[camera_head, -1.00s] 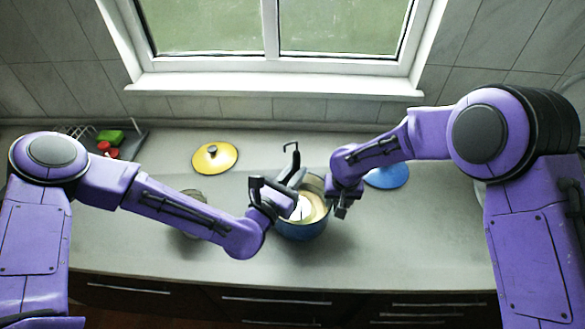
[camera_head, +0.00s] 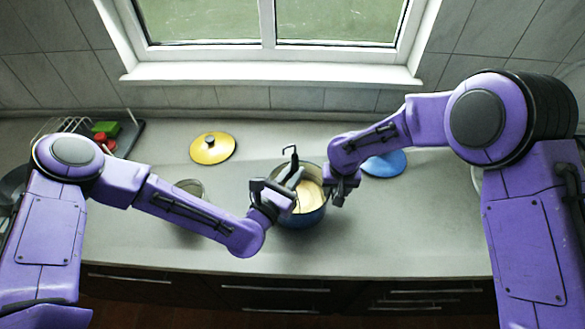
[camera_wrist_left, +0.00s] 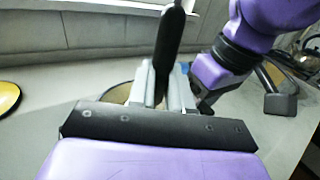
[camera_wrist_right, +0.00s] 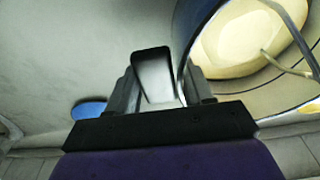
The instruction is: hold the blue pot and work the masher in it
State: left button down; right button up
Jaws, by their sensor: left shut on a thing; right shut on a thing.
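The blue pot (camera_head: 305,219) stands on the counter with pale, creamy contents. My left gripper (camera_head: 290,183) is above the pot's left side. In the left wrist view it is shut on the black upright handle of the masher (camera_wrist_left: 170,42). The masher's metal rods (camera_wrist_right: 288,67) reach into the contents in the right wrist view. My right gripper (camera_head: 340,188) is at the pot's right side, shut on the pot's dark-edged side handle (camera_wrist_right: 155,78). The masher's lower end is not clear in the head view, partly hidden by my left gripper.
A yellow lid (camera_head: 222,152) lies behind and left of the pot, a blue lid (camera_head: 388,164) behind and right. A grey container (camera_head: 188,187) stands partly behind my left arm. A rack with green (camera_head: 105,127) and red items is at the far left. The front counter is clear.

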aim_at(293, 164)
pick_arm(q)
jog(key=shift+f, duration=0.8)
dwell(0.4)
jog(key=shift+r, duration=2.8)
jog(key=shift+d, duration=0.1)
jog(key=shift+d, duration=1.1)
